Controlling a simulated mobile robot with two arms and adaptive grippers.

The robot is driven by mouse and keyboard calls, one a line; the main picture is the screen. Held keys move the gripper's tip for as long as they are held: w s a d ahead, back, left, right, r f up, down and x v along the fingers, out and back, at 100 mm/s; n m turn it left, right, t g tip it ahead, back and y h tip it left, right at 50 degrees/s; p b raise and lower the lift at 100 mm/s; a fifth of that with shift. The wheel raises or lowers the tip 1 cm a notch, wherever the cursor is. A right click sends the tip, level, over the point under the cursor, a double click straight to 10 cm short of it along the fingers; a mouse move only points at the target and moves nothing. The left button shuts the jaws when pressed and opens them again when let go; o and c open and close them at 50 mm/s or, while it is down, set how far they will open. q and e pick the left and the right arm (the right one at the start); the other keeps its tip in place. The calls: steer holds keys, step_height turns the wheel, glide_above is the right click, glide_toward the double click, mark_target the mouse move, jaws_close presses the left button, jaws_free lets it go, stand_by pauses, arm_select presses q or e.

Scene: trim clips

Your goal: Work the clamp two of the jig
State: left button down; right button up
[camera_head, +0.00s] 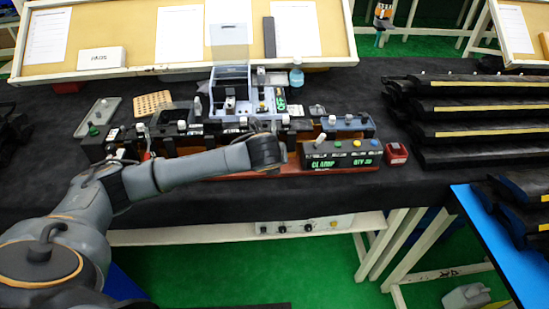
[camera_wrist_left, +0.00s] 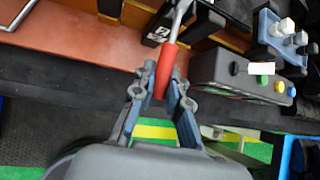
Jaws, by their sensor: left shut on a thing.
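The jig's reddish-brown base (camera_head: 298,172) lies along the front of the dark table, with a row of black clamp blocks on it. In the left wrist view, a metal clamp lever with a red handle (camera_wrist_left: 167,60) rises beside a black block marked 2 (camera_wrist_left: 157,36). My left gripper (camera_wrist_left: 163,80) is shut on the red handle, one finger on each side. In the head view my left arm reaches over the jig's middle, and its wrist (camera_head: 264,150) hides the clamp and the fingers. My right gripper is in neither view.
A dark box (camera_head: 340,160) with green text and coloured buttons stands right of the wrist, beside a small red box (camera_head: 396,154). Black trim parts (camera_head: 470,112) are stacked at the right. A transparent-lidded device (camera_head: 230,88) stands behind the jig.

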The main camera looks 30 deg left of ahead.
arm_select(q)
steer(key=shift+w+f+t+y, duration=0.1)
steer(key=shift+f+t+y, duration=0.25)
steer(key=shift+t, duration=0.15)
steer(key=shift+w+a+f+t+b, duration=0.1)
steer(key=shift+a+t+b, duration=0.05)
steer(key=shift+t+b, duration=0.15)
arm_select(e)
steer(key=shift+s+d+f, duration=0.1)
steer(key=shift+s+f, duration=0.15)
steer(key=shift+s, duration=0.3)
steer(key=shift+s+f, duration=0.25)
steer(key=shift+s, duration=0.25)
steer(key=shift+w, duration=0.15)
arm_select(q)
steer(key=c, duration=1.3)
jaws_free()
steer(key=v, duration=1.2)
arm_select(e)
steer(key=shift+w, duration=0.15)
